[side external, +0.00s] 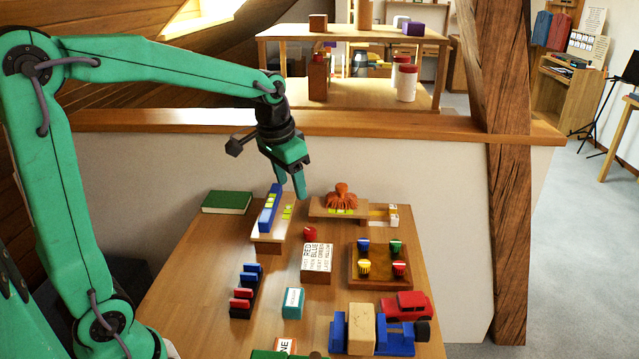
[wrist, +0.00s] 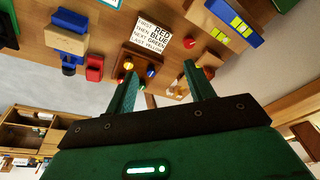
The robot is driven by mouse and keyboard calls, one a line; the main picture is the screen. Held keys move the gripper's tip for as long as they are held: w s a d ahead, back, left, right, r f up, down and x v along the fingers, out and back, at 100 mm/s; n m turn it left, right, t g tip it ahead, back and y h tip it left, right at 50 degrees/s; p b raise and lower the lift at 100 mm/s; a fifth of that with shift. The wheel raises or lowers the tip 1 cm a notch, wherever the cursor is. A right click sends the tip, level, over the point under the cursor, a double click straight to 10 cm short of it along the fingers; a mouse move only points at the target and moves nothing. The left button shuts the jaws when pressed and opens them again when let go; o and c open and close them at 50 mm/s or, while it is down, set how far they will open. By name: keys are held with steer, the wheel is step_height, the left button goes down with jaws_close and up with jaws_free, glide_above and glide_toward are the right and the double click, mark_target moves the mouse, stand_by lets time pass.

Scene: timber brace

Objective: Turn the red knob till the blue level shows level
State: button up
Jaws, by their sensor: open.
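The blue level (side external: 269,208) with yellow-green vials lies on a wooden block behind the card; it shows at the top right of the wrist view (wrist: 232,18). I cannot read its bubble. A red knob (side external: 310,234) sits between the level and the card, also seen in the wrist view (wrist: 190,43). Another red knob (side external: 400,268) is on a wooden board (side external: 356,282) with blue, green and yellow ones. My gripper (side external: 290,188) is open and empty, pointing down above the table's back, apart from both knobs. Its fingers frame part of the wrist view (wrist: 160,70).
A printed colour-order card (side external: 316,259) stands at mid-table. An orange octopus-like figure (side external: 341,197) is on a wooden stand at the back. A green book (side external: 227,202), red and blue blocks (side external: 243,290), and a red toy car (side external: 406,306) surround the work.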

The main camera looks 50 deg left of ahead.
steer(key=w+a+f+g, duration=0.1)
steer(key=w+a+f, duration=0.3)
steer(key=w+f, duration=0.25)
steer(key=g, duration=0.2)
glide_above(310, 230)
step_height(310, 230, down, 8)
steer(key=shift+r, duration=0.1)
steer(key=shift+f, duration=3.9)
steer(key=c, duration=1)
